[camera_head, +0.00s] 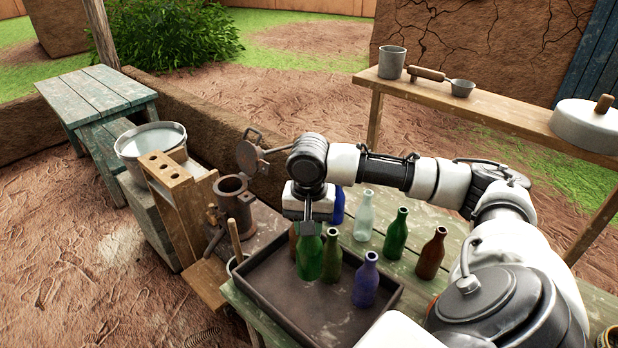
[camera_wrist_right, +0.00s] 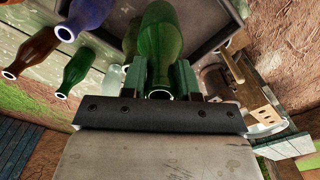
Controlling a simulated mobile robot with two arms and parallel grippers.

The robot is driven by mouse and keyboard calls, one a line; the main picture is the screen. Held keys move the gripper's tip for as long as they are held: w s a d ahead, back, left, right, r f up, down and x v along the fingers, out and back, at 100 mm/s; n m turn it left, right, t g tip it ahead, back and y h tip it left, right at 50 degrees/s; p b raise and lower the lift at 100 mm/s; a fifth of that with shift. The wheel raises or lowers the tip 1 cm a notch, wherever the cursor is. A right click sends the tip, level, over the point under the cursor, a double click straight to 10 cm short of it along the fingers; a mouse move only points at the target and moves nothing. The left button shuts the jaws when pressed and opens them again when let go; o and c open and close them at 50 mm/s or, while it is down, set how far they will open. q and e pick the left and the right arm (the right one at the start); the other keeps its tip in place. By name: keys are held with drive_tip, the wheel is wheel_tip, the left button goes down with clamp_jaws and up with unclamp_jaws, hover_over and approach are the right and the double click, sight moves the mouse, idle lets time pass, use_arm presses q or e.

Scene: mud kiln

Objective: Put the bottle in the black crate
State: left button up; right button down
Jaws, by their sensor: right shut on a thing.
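My right gripper (camera_head: 309,228) is shut on the neck of a green bottle (camera_head: 309,262), which hangs upright over the black crate (camera_head: 268,298), a shallow dark tray. Whether its base touches the crate floor I cannot tell. In the right wrist view the held bottle (camera_wrist_right: 162,45) sits between the two fingers (camera_wrist_right: 160,82). A second green bottle (camera_head: 332,262) stands close beside it, in the crate. A purple-blue bottle (camera_head: 366,282) stands in the crate further right. My left gripper is not in view.
Behind the crate on the green table (camera_head: 410,268) stand a blue (camera_head: 338,208), a clear (camera_head: 364,216), a green (camera_head: 396,236) and a brown bottle (camera_head: 432,254). A metal pot with a raised lid (camera_head: 236,202) and a wooden rack (camera_head: 180,205) stand left. The crate's front is empty.

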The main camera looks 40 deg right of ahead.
drive_tip(key=shift+w+d, duration=0.1)
drive_tip(key=shift+w, duration=0.3)
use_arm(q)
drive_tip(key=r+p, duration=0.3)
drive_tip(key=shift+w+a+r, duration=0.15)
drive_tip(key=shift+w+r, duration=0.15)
use_arm(e)
drive_tip(key=w+a+f, duration=0.4)
drive_tip(key=w+f, duration=0.6)
drive_tip(key=shift+f, duration=0.35)
drive_tip(key=c, duration=0.8)
unclamp_jaws()
drive_tip(key=shift+f, duration=0.1)
drive_tip(key=shift+c, duration=0.2)
use_arm(q)
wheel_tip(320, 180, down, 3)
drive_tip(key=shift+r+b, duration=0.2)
drive_tip(key=shift+b, duration=0.8)
use_arm(e)
wheel_tip(320, 180, up, 12)
drive_tip(key=shift+a, duration=0.1)
